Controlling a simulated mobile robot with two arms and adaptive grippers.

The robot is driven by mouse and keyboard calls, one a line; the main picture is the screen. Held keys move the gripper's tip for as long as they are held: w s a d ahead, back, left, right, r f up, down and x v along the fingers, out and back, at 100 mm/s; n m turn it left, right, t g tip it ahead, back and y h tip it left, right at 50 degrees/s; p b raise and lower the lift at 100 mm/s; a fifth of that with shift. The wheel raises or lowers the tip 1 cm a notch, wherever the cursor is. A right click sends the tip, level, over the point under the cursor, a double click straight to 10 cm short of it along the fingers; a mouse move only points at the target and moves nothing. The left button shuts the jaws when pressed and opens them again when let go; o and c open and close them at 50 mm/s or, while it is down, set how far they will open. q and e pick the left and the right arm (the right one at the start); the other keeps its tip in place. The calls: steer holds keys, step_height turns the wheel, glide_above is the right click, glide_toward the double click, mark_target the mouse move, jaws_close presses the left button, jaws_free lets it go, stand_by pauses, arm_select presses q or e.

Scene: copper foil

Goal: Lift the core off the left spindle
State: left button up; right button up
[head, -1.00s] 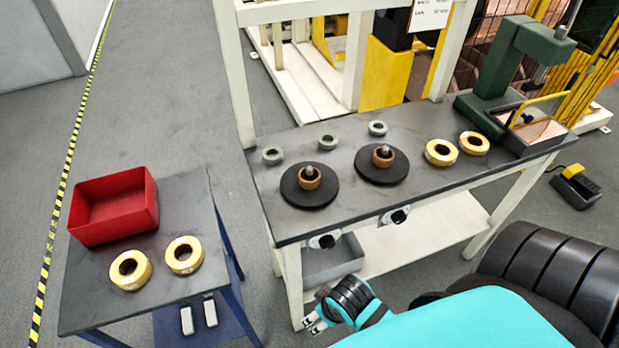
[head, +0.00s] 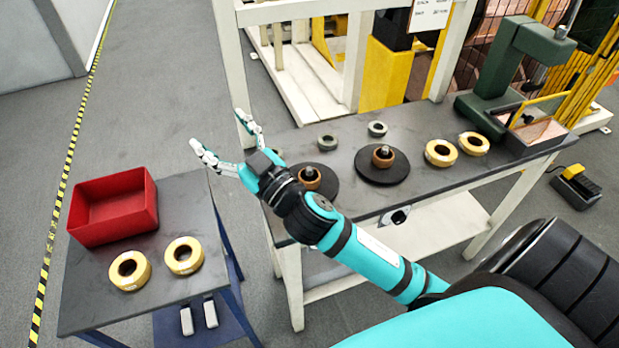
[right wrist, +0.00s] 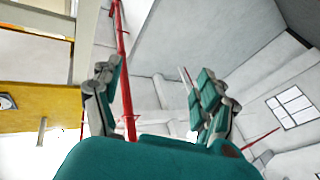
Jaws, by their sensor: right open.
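The left spindle is a black disc (head: 326,193) on the dark bench, with a brown core (head: 308,178) around its post. My right wrist and forearm hide part of the disc and core. My right gripper (head: 218,130) is raised over the bench's left end, left of the spindle, with its fingers spread and pointing up and left. In the right wrist view my right gripper (right wrist: 157,90) is open and empty, facing walls and red pipes. The right spindle has a similar disc (head: 392,174) and brown core (head: 383,156). My left gripper is not in view.
Grey rings (head: 327,142) lie behind the spindles. Yellow rolls (head: 440,152) and a green press (head: 510,70) are at the bench's right. The side table (head: 185,210) holds a red bin (head: 150,205) and two yellow rolls (head: 129,270). A bench post (head: 236,80) stands near my right gripper.

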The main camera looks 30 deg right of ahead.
steer(key=s+a+r+n+g+y, duration=0.1)
steer(key=a+r+n+g+y, duration=0.3)
steer(key=a+r+n+y, duration=0.55)
steer(key=n+g+h, duration=0.5)
steer(key=g+h, duration=0.9)
steer(key=g, duration=0.2)
glide_above(309, 168)
step_height(309, 168, down, 13)
steer(key=f+p, duration=0.1)
steer(key=f, duration=0.3)
steer(key=f+p, duration=0.1)
steer(key=f, duration=0.6)
steer(key=shift+s+d+f+p, duration=0.3)
steer(key=shift+f+p, duration=0.1)
steer(key=shift+a+f+p, duration=0.15)
steer(key=shift+f+p, duration=0.15)
steer(key=shift+f, duration=0.2)
steer(key=f, duration=0.1)
steer(key=f+p, duration=0.1)
steer(key=f, duration=0.1)
steer(key=shift+w+a+f, duration=0.15)
steer(key=shift+w+f, duration=0.05)
steer(key=shift+f, duration=0.55)
